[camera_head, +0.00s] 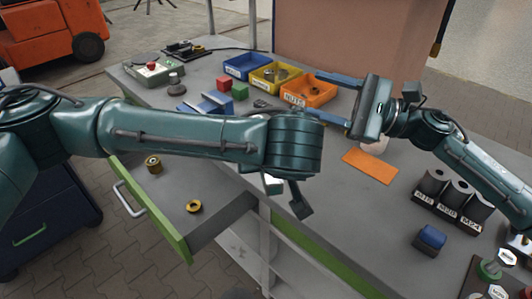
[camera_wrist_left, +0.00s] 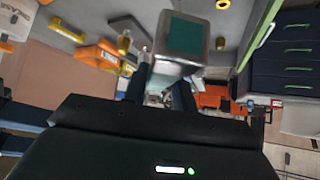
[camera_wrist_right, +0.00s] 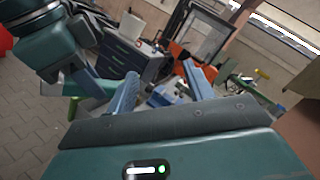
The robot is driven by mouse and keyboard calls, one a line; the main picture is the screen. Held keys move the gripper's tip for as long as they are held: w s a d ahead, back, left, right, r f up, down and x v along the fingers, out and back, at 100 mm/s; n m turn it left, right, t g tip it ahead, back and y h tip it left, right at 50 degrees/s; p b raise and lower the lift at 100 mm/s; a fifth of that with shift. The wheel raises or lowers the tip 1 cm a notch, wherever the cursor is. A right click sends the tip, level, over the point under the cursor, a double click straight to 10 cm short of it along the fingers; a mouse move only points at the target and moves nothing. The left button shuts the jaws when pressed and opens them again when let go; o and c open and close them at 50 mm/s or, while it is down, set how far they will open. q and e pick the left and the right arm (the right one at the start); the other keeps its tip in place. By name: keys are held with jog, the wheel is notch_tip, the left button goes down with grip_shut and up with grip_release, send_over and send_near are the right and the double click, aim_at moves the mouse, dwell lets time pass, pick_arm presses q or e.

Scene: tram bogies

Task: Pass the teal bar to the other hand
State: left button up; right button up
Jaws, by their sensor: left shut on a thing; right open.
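The teal bar (camera_wrist_left: 188,38) shows end-on in the left wrist view, a teal face with a pale grey border. My left gripper (camera_wrist_left: 160,76) is shut on it there. My left arm's links are at the upper left there.
Blue, yellow and orange bins (camera_head: 309,98) stand at the back of the grey bench. An orange plate (camera_head: 370,166), dark labelled cylinders (camera_head: 450,197) and a blue block (camera_head: 431,238) lie to the right. An open drawer (camera_head: 222,211) with brass parts juts out below my left arm.

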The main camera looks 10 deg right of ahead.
jog(key=s+f+m+t+h, duration=0.1)
jog(key=s+f+m+h, duration=0.1)
jog(key=f+m, duration=0.3)
jog(key=s+d+f+m+t+h, duration=0.1)
jog(key=s+f+m+h, duration=0.1)
jog(key=s+f+m, duration=0.2)
jog(key=s+f+m+t+h, duration=0.1)
jog(key=s+f+m+h, duration=0.1)
jog(key=s+f+m, duration=0.2)
jog(key=shift+s+d+f+m+t+h, duration=0.1)
jog(key=shift+d+f+m+t+h, duration=0.1)
jog(key=shift+f+m, duration=0.6)
jog(key=shift+d+f+m+t+h, duration=0.2)
jog(key=shift+f+m, duration=0.45)
jog(key=shift+m, duration=0.25)
jog(key=s+a+f+m+y, duration=0.1)
jog(key=s+a+f+m, duration=0.7)
jog(key=s+a+m, duration=0.4)
jog(key=w+d+f+m+h, duration=0.1)
jog(key=d+f+m+h, duration=0.3)
jog(key=m, duration=0.9)
jog(key=w+d+f+m+h, duration=0.1)
jog(key=d+f+m+h, duration=0.4)
jog(key=f+m, duration=0.4)
jog(key=m, duration=0.4)
jog(key=shift+w+d+m+g, duration=0.15)
jog(key=shift+m+g, duration=0.15)
jog(key=shift+g, duration=0.1)
jog(key=shift+r, duration=0.1)
